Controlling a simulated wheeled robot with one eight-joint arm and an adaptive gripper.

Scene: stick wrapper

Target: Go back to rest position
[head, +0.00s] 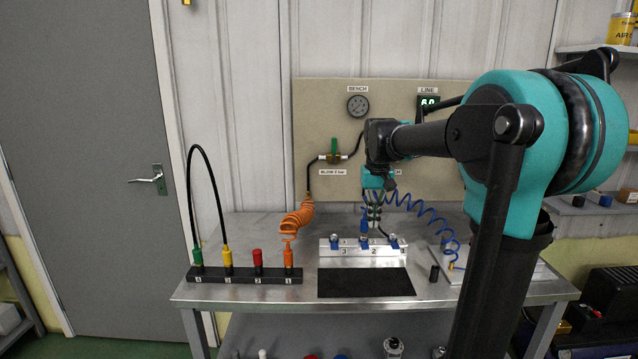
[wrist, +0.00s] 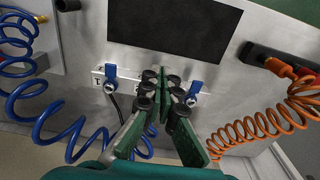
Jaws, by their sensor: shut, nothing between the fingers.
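My gripper (head: 375,222) hangs fingers-down above the workbench in the head view, in front of the beige panel. Its fingers are shut and empty. The wrist view shows the green-padded fingers (wrist: 165,82) close together over the white valve block (wrist: 125,76). This block (head: 335,260) has small blue valve handles, and the fingers hide its middle in the wrist view. I cannot tell from the pictures how far the fingertips are above it.
A steel bench (head: 205,240) carries a black mat (head: 365,283) and a black rack (head: 245,276) with green, yellow, red and orange plugs. An orange coiled hose (head: 298,217) hangs left of my gripper, a blue coiled hose (head: 425,213) to its right. A beige panel (head: 315,120) stands behind.

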